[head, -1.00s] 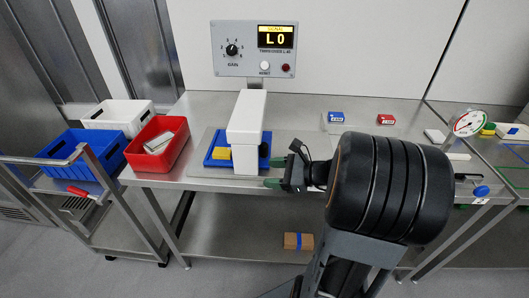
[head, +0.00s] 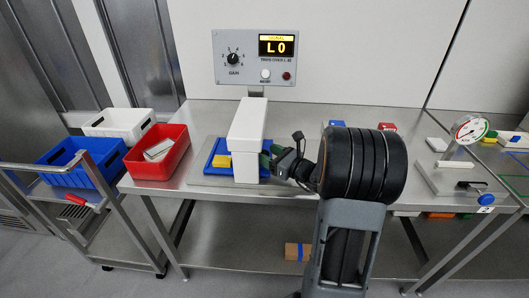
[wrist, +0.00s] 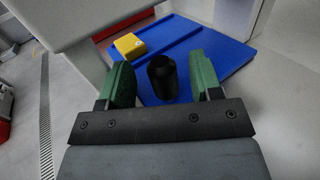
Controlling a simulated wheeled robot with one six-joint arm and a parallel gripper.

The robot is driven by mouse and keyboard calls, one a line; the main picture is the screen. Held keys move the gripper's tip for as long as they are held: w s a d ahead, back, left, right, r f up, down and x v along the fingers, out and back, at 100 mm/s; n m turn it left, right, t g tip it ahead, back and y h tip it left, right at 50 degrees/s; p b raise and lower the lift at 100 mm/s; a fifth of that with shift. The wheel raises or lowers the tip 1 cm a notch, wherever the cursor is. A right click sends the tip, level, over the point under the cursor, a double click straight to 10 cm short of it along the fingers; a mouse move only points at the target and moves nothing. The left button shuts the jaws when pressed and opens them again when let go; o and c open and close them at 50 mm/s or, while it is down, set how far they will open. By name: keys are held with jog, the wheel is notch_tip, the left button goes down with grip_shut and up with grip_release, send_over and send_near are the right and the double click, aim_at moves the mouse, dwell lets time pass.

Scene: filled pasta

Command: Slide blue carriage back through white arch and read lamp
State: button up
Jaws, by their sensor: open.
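The blue carriage (head: 210,152) lies flat on a plate and passes under the white arch (head: 246,140). A yellow block (head: 222,161) sits on it, left of the arch; it also shows in the wrist view (wrist: 129,46). My gripper (head: 268,158) is at the right side of the arch. The lamp (head: 287,76) on the panel is dark red and looks unlit.
A red bin (head: 178,135) stands left, beside a trolley with blue and white bins. A gauge stand (head: 470,130) is far right.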

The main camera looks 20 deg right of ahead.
jog(key=shift+x, duration=1.1)
grip_shut()
